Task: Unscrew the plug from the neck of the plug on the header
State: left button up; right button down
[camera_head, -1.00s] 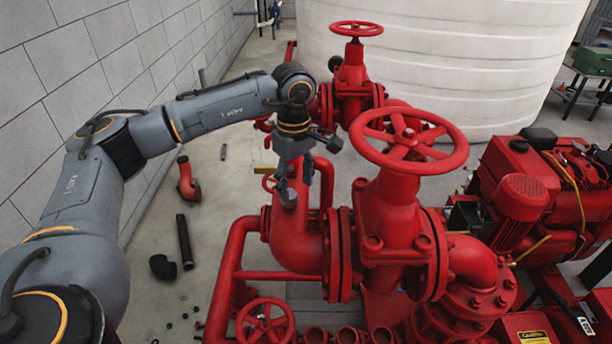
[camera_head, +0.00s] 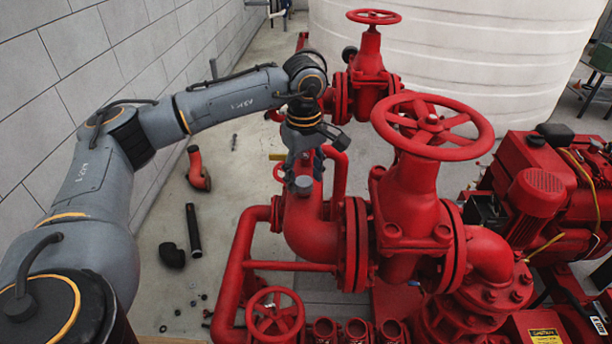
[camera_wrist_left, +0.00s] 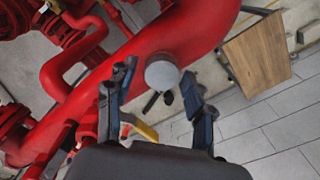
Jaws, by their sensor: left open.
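The plug (camera_head: 303,184) is a small grey round cap on the red header pipe (camera_head: 310,230). In the left wrist view the plug (camera_wrist_left: 162,74) shows as a pale grey disc against the red header (camera_wrist_left: 188,30). My left gripper (camera_head: 305,168) is at the plug in the head view, pointing down. In the wrist view its two dark fingers (camera_wrist_left: 160,82) are open, one on each side of the disc, with visible gaps. I cannot tell how far the tips reach past the plug. The neck is hidden under the plug. My right gripper is in no view.
A large red handwheel valve (camera_head: 432,125) stands right of the header, with another valve (camera_head: 370,75) behind. A red engine (camera_head: 545,190) is at the right. Loose pipe pieces (camera_head: 193,230) lie on the floor. A wooden board (camera_wrist_left: 257,55) shows in the wrist view.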

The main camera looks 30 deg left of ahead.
pick_arm(q)
jog(key=shift+f+m, duration=0.1)
jog(key=shift+m, duration=1.1)
jog(key=shift+m+b, duration=0.35)
jog(key=shift+m, duration=0.65)
jog(key=shift+m+b, duration=0.4)
jog(key=shift+m, duration=0.7)
jog(key=m, duration=0.3)
jog(key=shift+b, duration=0.35)
jog(key=m, duration=0.3)
jog(key=m+b, duration=0.1)
jog(key=m, duration=0.3)
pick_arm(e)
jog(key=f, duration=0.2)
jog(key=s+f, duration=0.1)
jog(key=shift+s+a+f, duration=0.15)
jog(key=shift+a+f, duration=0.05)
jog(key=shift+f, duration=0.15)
pick_arm(q)
jog(key=shift+s, duration=0.1)
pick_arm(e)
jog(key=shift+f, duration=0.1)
